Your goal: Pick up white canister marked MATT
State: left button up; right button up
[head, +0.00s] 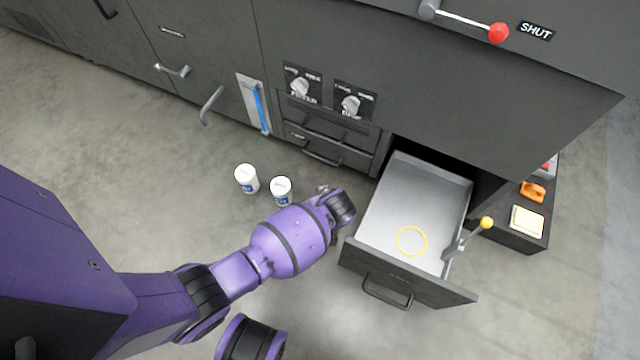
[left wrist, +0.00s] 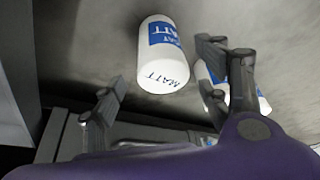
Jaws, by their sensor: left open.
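Two white canisters with blue labels stand upright on the floor in the head view, a left one (head: 247,178) and a right one (head: 281,190); I cannot tell there which is marked MATT. In the left wrist view the white canister marked MATT (left wrist: 166,75) lies in the gap between the finger lines, beyond the fingertips and not gripped. A second white canister (left wrist: 203,76) is partly hidden behind the right-hand finger, its marking unreadable. My left gripper (head: 342,206) is open and empty, right of both canisters and beside the drawer. My right gripper is not in view.
An open drawer (head: 425,182) holding a yellow ring (head: 411,241) stands right of my left gripper. Its front has a handle (head: 388,294). A yellow-knobbed lever (head: 486,223) rises at its right side. Dark cabinets line the back. Floor left of the canisters is clear.

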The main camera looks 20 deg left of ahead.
pick_arm(q)
jog(key=b+x, duration=0.1)
jog(key=x, duration=0.1)
jog(key=b+x, duration=0.1)
jog(key=shift+s+f+b, duration=0.1)
jog(key=shift+f+b, duration=0.25)
jog(key=shift+f, duration=0.05)
jog(key=shift+a+f+b, duration=0.2)
jog(key=shift+f+b, duration=0.1)
jog(key=shift+f, duration=0.2)
jog(key=shift+r, duration=0.1)
jog(key=c, duration=1.5)
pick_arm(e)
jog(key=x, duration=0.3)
pick_arm(q)
jog(key=shift+o, duration=0.2)
jog(key=shift+r, duration=0.1)
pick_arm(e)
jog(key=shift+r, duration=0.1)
